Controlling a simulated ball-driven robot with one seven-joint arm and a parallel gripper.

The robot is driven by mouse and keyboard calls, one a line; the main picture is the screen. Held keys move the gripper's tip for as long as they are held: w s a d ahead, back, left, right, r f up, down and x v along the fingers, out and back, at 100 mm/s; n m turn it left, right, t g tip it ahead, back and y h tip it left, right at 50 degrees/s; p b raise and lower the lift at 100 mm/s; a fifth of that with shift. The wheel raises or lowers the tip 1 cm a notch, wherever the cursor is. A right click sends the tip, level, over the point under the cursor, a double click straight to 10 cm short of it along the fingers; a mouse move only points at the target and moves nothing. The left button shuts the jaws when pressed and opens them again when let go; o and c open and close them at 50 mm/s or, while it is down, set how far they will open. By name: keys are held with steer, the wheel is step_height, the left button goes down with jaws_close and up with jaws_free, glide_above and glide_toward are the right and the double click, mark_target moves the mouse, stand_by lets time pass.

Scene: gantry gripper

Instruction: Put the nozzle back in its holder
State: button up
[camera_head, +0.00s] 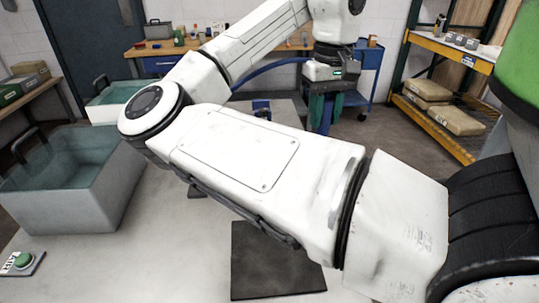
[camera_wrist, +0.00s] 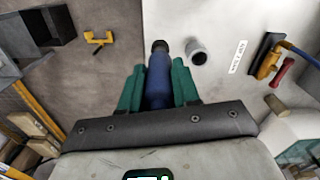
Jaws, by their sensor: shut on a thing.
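In the wrist view my gripper (camera_wrist: 158,85) has green fingers shut on a blue nozzle (camera_wrist: 159,78) with a dark tip. The nozzle points away from the wrist, and its tip is over the grey table surface. A pale round cup (camera_wrist: 197,51) with an open top, which looks like the holder, is just right of the nozzle tip, apart from it in the picture. In the head view my gripper (camera_head: 322,108) hangs at the upper right, its fingers partly seen. I cannot make out the cup in the head view.
A label (camera_wrist: 238,57) lies right of the cup, beside a black-headed tool (camera_wrist: 263,54) and a red handle (camera_wrist: 282,72). A yellow fitting (camera_wrist: 99,41) is at the left.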

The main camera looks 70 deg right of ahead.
steer(key=w+d+f+b, duration=0.1)
steer(key=w+f, duration=0.5)
steer(key=w, duration=0.3)
steer(key=shift+d+f, duration=0.2)
steer(key=shift+f, duration=0.15)
steer(key=shift+w+f, duration=0.25)
steer(key=shift+f, duration=0.1)
jaws_close()
steer(key=f, duration=0.2)
steer(key=w+f, duration=0.1)
steer(key=f, duration=0.1)
steer(key=shift+d+f, duration=0.1)
steer(key=shift+f, duration=0.4)
steer(key=o, duration=1.1)
jaws_free()
steer(key=shift+c, duration=0.2)
